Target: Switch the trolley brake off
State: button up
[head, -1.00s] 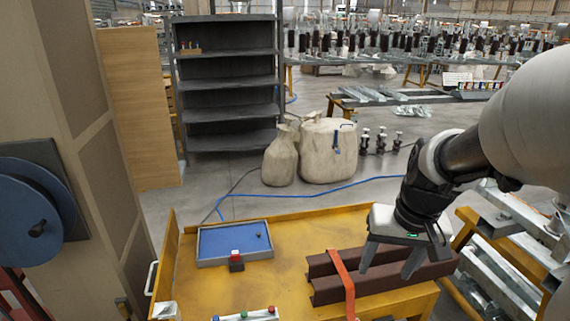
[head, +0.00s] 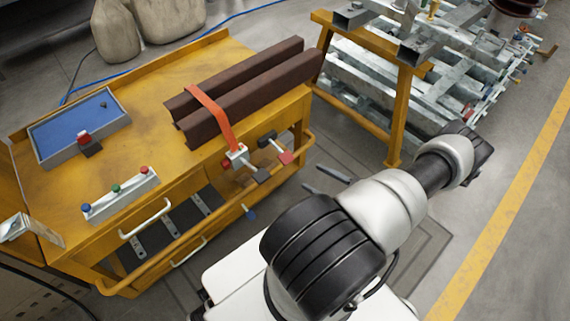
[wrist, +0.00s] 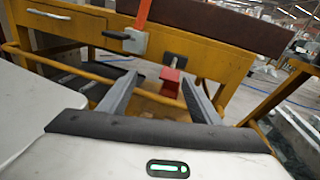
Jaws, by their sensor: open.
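The yellow trolley (head: 72,222) stands at the left in the head view. On its near right side is a small lever-like fitting with a black part (head: 267,139) and a red part (head: 286,157), which may be the brake. In the wrist view the red part (wrist: 171,76) shows beyond and between my fingers, below the black part (wrist: 179,60). My gripper (head: 322,181) is open and empty, to the right of and below this fitting in the head view, apart from it. In the wrist view both fingers of my gripper (wrist: 158,86) are spread.
Brown beams (head: 245,88) lie on the trolley under an orange strap (head: 215,115) with a buckle (head: 236,157). A blue tray (head: 80,125) and button box (head: 120,194) also sit there. A yellow rack (head: 398,115) with metal profiles stands to the right. Floor at lower right is clear.

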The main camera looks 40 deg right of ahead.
notch_tip(320, 180, down, 4)
jog(key=s+m+t+h, duration=0.1)
jog(key=m+h, duration=0.2)
jog(key=b, duration=0.2)
send_near(287, 157)
jog(key=w, duration=0.3)
jog(key=w+a, duration=0.1)
jog(key=w, duration=0.6)
jog(key=shift+w+a+f, duration=0.1)
jog(key=shift+a+f, duration=0.05)
jog(key=shift+f, duration=0.05)
jog(key=shift+c, duration=0.2)
grip_shut()
